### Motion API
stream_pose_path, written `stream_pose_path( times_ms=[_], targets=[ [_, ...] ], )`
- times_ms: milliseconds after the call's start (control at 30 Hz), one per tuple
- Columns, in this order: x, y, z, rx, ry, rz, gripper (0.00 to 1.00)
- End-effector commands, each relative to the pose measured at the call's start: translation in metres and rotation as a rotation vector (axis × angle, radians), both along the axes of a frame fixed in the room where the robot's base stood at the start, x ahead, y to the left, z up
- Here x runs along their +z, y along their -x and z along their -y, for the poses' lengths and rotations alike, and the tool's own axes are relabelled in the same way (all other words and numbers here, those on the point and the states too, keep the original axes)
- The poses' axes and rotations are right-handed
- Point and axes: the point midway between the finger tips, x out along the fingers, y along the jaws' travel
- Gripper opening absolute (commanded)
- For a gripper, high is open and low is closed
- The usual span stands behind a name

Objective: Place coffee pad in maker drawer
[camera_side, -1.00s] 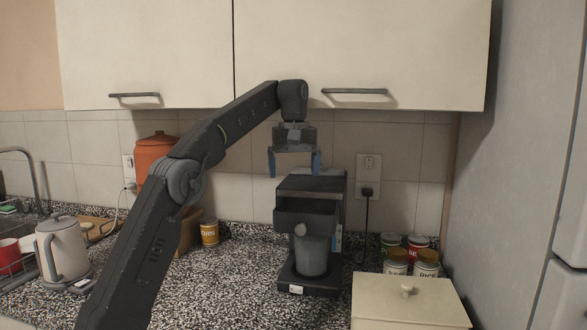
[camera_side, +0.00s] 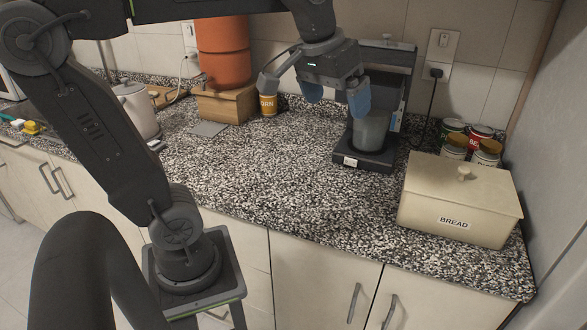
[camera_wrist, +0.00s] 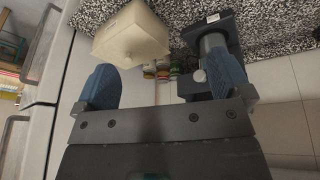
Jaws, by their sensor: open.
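The black coffee maker (camera_side: 403,62) stands at the back of the speckled counter in the side view, with a grey cup (camera_side: 371,130) on its base. It also shows, inverted, in the wrist view (camera_wrist: 221,28). My gripper (camera_side: 335,98) is in front of the maker's upper left in the side view. Its blue fingers are apart with nothing visible between them. The gripper also shows in the wrist view (camera_wrist: 165,85). The gripper hides part of the maker, so I cannot tell how the drawer stands. I cannot make out a coffee pad in either view.
A cream bread box (camera_side: 450,198) stands right of the maker, with several cans (camera_side: 470,142) behind it. A wooden box (camera_side: 222,104) under an orange canister (camera_side: 222,52), and a corn can (camera_side: 268,104), stand left. The middle counter (camera_side: 250,165) is clear.

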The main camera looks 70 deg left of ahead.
Motion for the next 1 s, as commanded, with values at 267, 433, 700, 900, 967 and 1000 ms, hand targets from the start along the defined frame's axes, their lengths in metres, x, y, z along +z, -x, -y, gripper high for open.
stream_pose_path(
  times_ms=[267, 433, 700, 900, 967, 1000],
  targets=[
    [-0.078, 0.073, 0.032, -0.264, -0.078, 0.11, 0.96],
    [-0.098, 0.088, 0.037, -0.322, -0.097, 0.136, 0.96],
    [-0.1, 0.089, 0.037, -0.326, -0.099, 0.135, 0.96],
    [-0.1, 0.089, 0.037, -0.325, -0.098, 0.135, 0.96],
    [-0.1, 0.089, 0.037, -0.325, -0.098, 0.135, 0.96],
    [-0.1, 0.089, 0.037, -0.324, -0.098, 0.135, 0.96]
  ],
)
